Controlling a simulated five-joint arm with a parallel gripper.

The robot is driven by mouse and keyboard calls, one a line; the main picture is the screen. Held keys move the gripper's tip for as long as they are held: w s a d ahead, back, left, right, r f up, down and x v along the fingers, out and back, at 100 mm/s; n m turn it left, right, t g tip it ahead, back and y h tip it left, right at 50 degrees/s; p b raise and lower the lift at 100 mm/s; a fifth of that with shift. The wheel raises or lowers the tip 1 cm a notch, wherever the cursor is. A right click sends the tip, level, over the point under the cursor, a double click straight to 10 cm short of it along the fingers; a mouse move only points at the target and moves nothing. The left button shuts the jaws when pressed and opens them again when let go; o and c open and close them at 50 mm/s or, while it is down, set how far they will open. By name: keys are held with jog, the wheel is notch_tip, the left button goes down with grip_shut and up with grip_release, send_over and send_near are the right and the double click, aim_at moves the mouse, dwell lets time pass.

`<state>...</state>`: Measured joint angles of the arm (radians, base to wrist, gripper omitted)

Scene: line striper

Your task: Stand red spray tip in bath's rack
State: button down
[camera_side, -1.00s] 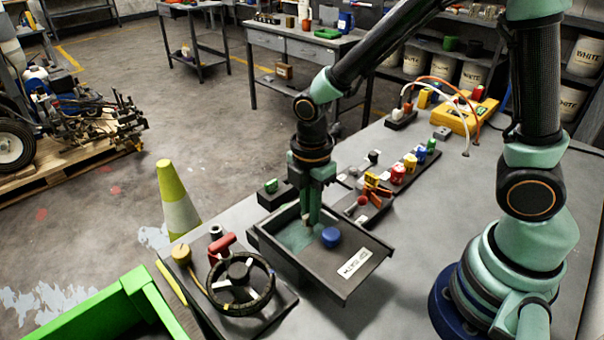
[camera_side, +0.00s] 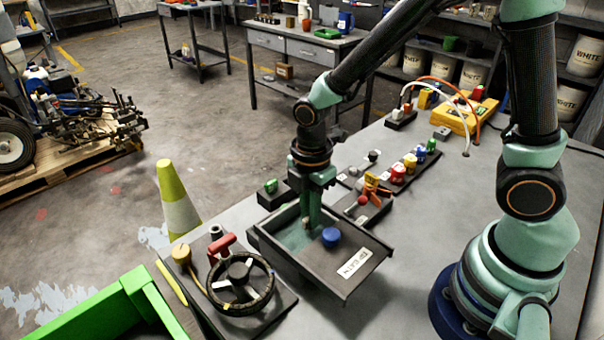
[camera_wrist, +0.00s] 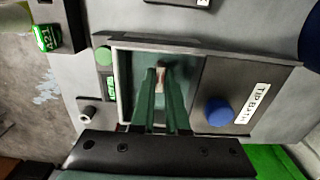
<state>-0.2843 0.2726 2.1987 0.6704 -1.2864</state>
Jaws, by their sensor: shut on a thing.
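My gripper (camera_side: 306,222) points down into the open part of the dark tip bath (camera_side: 358,284). In the wrist view its fingers (camera_wrist: 160,78) are shut on a small pale and reddish piece (camera_wrist: 161,72), mostly hidden between them. I cannot tell for sure that this piece is the red spray tip. The bath (camera_wrist: 238,62) shows a teal inside, and the rack in it cannot be made out behind the fingers. A blue knob (camera_side: 331,237) stands on the bath's cover beside the opening; it also shows in the wrist view (camera_wrist: 218,111).
A holder with a red and an orange piece (camera_side: 372,196) stands behind the bath. A row of coloured caps (camera_side: 411,162) lies beyond. A black handwheel (camera_side: 240,282) and red handle (camera_side: 222,243) stand left. A green-topped block (camera_side: 270,186) sits near the bath's far corner.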

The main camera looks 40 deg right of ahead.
jog(key=shift+f, duration=0.75)
jog(key=c, duration=0.5)
grip_release()
jog(key=shift+r, duration=3.5)
jog(key=s+d+r+m+t, duration=0.1)
jog(key=d+r+m+t, duration=0.1)
jog(key=m, duration=0.4)
jog(key=s+d+r+m+t, duration=0.1)
jog(key=d+r+m, duration=0.3)
jog(key=r+m, duration=0.2)
jog(key=s+d+r+m+t, duration=0.2)
jog(key=d+r+m, duration=0.1)
jog(key=m, duration=0.3)
jog(key=shift+d+r+t, duration=0.25)
jog(key=shift+r+t, duration=0.05)
jog(key=shift+r, duration=0.5)
